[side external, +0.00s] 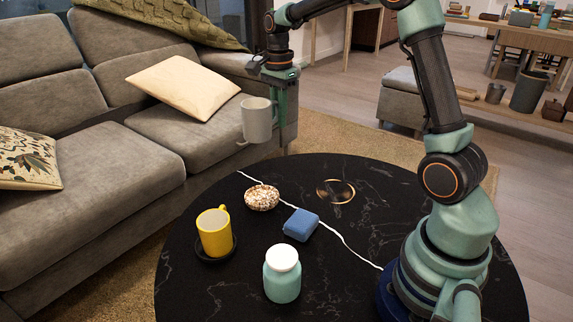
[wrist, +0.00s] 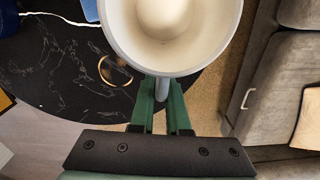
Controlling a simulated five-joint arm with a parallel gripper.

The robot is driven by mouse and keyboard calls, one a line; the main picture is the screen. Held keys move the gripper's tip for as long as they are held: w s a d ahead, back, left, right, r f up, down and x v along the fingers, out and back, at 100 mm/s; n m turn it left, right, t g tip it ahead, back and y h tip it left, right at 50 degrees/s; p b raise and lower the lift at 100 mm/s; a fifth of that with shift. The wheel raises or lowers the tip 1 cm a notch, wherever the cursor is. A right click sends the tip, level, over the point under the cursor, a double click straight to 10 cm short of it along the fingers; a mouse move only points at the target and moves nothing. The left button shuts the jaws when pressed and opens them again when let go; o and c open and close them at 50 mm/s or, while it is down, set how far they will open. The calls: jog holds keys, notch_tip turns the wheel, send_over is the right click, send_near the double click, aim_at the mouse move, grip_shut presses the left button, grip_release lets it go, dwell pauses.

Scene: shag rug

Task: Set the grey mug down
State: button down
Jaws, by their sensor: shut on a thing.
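The grey mug (side external: 257,120) hangs upright in the air, well above the level of the table. My gripper (side external: 284,128) points down and is shut on the mug's handle. In the wrist view the mug (wrist: 168,55) is seen from above with a pale, empty-looking inside, and its handle sits between my two green fingers (wrist: 162,100). The round black table (side external: 385,215) with white veins lies below and toward the camera. In the wrist view the mug covers part of the table's edge, with rug and sofa beyond, so what lies directly under it is hidden.
On the table are a yellow mug (side external: 214,235) on a dark saucer (side external: 216,257), a speckled bowl (side external: 262,198), a blue block (side external: 301,224), a teal jar (side external: 282,279) and a gold-ringed disc (side external: 336,191). The grey sofa (side external: 100,185) stands behind. Bare tabletop shows around the disc.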

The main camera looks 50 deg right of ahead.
aim_at(280, 188)
notch_tip(280, 188, down, 18)
jog(key=shift+f, duration=0.15)
dwell(0.3)
jog(key=shift+f, duration=0.2)
jog(key=c, duration=0.9)
grip_release()
jog(key=shift+r, duration=0.1)
notch_tip(280, 188, up, 12)
jog(key=s+a+r+n+t, duration=0.3)
jog(key=s+a+r+n, duration=0.4)
jog(key=r, duration=0.3)
jog(key=s+a+n+t, duration=0.1)
jog(key=s+a+n, duration=0.1)
jog(key=n, duration=0.2)
jog(key=s+a+r+n, duration=0.1)
jog(key=s+a+n, duration=0.1)
jog(key=s+n, duration=0.1)
jog(key=s+a+r+n+t, duration=0.1)
jog(key=s+n, duration=0.2)
jog(key=n, duration=0.2)
jog(key=shift+s+a+t, duration=0.25)
jog(key=shift+a+t, duration=0.05)
jog(key=shift+a, duration=0.1)
